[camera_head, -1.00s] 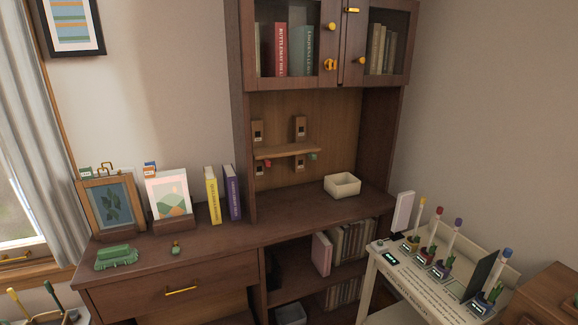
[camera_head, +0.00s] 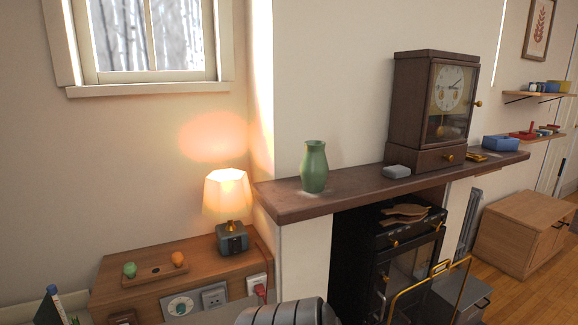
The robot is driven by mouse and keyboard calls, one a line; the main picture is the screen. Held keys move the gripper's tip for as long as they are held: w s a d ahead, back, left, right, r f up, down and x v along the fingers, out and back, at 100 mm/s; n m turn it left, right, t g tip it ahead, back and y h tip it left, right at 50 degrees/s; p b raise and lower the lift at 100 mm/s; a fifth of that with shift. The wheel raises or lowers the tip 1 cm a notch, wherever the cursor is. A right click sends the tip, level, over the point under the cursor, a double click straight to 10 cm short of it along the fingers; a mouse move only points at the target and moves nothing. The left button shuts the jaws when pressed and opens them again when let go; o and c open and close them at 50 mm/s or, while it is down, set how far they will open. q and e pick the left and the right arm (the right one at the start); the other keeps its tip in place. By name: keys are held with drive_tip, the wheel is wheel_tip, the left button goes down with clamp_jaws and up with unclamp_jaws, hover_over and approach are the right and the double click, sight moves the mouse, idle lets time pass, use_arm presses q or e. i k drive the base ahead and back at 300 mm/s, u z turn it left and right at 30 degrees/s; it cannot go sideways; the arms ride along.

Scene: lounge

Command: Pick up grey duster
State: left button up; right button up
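A small light-grey block with rounded edges (camera_head: 397,171), which looks like the grey duster, lies on the dark brown mantel shelf (camera_head: 300,207). It sits in front of the wooden clock, near the shelf's front edge. Neither of my grippers shows in the view. A dark grey ribbed rounded part at the bottom middle looks like part of my own arm.
A green vase (camera_head: 314,167) stands left of the grey block, and a wooden clock (camera_head: 432,110) behind it. Below are a stove (camera_head: 400,245) and a gold-framed guard (camera_head: 432,290). A lit lamp (camera_head: 229,200) stands on a wooden unit at left. Floor shows at right.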

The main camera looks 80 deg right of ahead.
sight(396, 172)
drive_tip(key=z, duration=2.35)
